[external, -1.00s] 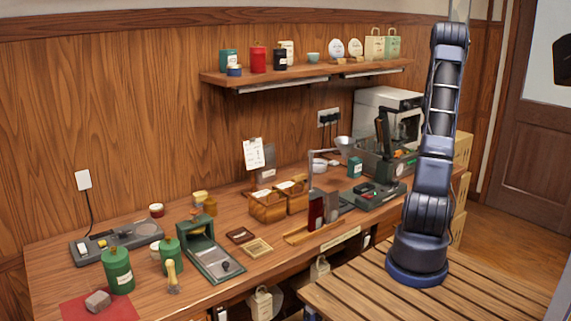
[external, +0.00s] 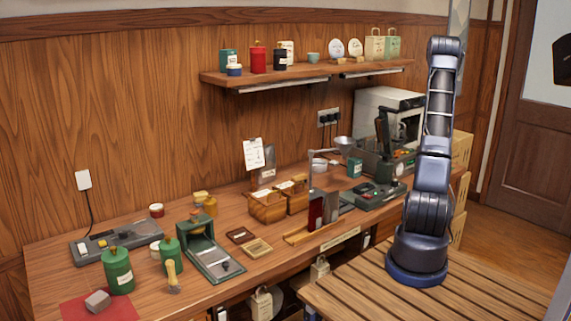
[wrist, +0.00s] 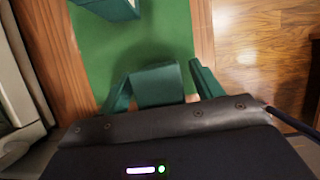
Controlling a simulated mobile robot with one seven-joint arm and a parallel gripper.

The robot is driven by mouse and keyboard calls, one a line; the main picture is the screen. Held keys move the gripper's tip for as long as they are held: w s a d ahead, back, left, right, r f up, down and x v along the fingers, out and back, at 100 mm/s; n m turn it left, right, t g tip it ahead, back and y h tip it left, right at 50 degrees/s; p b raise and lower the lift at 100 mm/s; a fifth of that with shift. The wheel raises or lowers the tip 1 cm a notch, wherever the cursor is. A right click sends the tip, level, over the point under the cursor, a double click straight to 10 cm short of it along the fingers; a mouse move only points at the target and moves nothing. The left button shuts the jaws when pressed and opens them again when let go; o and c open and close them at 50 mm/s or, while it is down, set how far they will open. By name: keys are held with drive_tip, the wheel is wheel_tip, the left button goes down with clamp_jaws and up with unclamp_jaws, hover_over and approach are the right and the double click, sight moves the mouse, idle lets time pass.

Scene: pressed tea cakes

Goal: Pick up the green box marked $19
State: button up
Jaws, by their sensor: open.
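A small green box (external: 354,167) with a pale label stands on the counter left of my arm in the external view. Its marking is too small to read. In the wrist view my gripper (wrist: 160,88) is open, its dark body along the bottom edge. Dark green shapes (wrist: 157,84) lie right in front of it; I cannot tell where one ends and another begins. Another dark green piece (wrist: 108,8) is cut off at the top. No $19 mark shows there. In the external view my arm hides the gripper.
A green mat (wrist: 140,40) lies on a wooden surface, with wooden floor (wrist: 262,50) beyond its right edge. A pale appliance (wrist: 18,85) is close on the left. A shelf (external: 310,76) hangs above.

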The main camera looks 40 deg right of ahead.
drive_tip(key=c, duration=1.1)
drive_tip(key=shift+o, duration=0.2)
